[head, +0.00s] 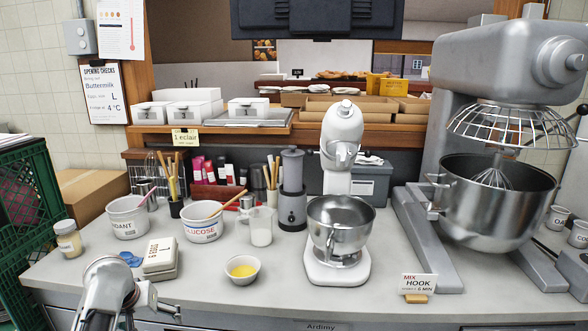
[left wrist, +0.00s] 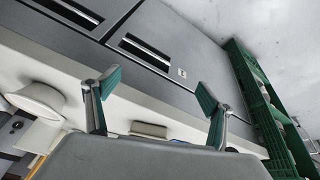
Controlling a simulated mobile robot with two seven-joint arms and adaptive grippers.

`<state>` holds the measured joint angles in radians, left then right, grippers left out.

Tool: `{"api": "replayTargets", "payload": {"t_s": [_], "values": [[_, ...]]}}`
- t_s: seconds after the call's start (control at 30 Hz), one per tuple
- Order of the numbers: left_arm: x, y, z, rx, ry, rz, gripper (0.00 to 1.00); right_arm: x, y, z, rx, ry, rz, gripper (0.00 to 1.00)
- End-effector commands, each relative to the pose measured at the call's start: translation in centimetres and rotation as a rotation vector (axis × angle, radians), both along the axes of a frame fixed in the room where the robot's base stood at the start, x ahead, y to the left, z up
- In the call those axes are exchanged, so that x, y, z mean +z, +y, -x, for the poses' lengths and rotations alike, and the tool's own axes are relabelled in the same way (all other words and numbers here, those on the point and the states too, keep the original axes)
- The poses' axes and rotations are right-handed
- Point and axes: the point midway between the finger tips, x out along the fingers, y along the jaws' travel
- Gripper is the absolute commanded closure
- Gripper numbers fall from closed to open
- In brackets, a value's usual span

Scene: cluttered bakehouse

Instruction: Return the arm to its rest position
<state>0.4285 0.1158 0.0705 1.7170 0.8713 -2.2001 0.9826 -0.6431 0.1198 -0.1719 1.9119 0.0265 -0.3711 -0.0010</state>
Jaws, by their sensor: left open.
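My left arm comes in at the bottom left of the head view, low at the counter's front edge, with its gripper (head: 142,308) partly cut off by the frame. In the left wrist view the two green-padded fingers (left wrist: 156,90) stand wide apart with nothing between them. Beyond them are the grey drawer fronts (left wrist: 130,45) below the counter. The gripper appears apart from the counter and drawers. My right gripper is in neither view.
A green crate stack (head: 30,215) stands left of the counter and also shows in the left wrist view (left wrist: 262,100). Near the arm are a lidded tin (head: 160,258), a jar (head: 68,238) and a bowl of yellow liquid (head: 243,271). Two mixers (head: 342,150) (head: 500,70) stand farther right.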

Motion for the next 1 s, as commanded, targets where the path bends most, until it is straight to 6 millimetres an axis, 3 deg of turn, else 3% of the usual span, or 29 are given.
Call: {"api": "replayTargets", "payload": {"t_s": [0.03, 0.2, 0.4, 0.5, 0.63, 0.8, 1.0], "values": [[-2.8, -0.7, 1.3, -0.011, 0.0, 0.003, 0.18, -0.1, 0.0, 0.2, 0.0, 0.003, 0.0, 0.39], [-10.1, -3.0, 4.7, -0.075, -0.065, -0.005, 0.18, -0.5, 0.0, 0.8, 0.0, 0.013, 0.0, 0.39], [-16.6, -5.4, 9.9, -0.179, -0.175, -0.047, 0.18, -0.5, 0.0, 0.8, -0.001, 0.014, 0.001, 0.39], [-18.9, -6.7, 13.0, -0.244, -0.238, -0.077, 0.18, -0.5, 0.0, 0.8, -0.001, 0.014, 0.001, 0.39], [-20.8, -8.6, 17.4, -0.338, -0.329, -0.119, 0.18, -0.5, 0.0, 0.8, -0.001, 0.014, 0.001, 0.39], [-21.3, -11.2, 22.7, -0.45, -0.443, -0.162, 0.18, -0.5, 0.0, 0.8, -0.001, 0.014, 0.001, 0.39], [-20.6, -13.2, 26.3, -0.526, -0.53, -0.191, 0.18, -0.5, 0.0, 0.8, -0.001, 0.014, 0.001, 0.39]]}}
